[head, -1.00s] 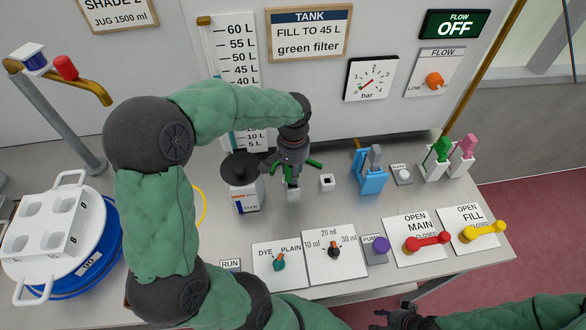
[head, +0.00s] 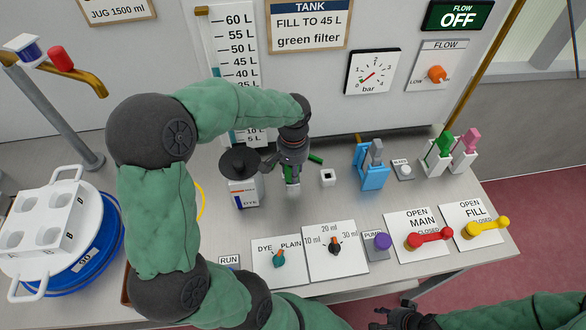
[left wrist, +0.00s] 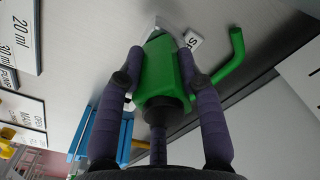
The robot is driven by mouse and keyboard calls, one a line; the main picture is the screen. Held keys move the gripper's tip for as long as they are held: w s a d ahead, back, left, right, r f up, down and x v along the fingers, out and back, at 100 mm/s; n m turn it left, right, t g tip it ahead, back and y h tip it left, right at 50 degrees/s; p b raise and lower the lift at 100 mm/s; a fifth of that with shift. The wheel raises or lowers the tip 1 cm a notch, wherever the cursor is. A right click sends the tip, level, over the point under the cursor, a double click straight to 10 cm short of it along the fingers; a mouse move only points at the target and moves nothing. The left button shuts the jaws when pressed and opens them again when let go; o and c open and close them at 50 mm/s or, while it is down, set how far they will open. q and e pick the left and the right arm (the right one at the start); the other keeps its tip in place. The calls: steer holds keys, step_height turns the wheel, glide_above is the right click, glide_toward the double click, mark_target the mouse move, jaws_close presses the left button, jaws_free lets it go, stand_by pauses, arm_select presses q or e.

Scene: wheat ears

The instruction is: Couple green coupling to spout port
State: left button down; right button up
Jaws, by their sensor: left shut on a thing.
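My left gripper (head: 291,176) is over the middle of the bench, pointing down. In the left wrist view its two fingers (left wrist: 163,75) are shut on the green coupling (left wrist: 160,72), which has a bent green arm sticking out to the right. The arm also shows beside the gripper in the head view (head: 316,159). A pale grey piece and a partly hidden white label (left wrist: 194,40) lie just beyond the coupling.
A small white block (head: 327,178) stands right of the left gripper, and a black-lidded dye bottle (head: 241,178) left of it. A blue stand (head: 371,165) is further right. Knobs and red and yellow levers line the front. A brass spout (head: 75,75) is at far left.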

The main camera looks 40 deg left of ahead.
arm_select(q)
steer(key=c, duration=0.7)
jaws_free()
steer(key=shift+f, duration=0.15)
steer(key=shift+c, duration=0.2)
step_height(320, 180, up, 12)
steer(key=shift+r, duration=0.1)
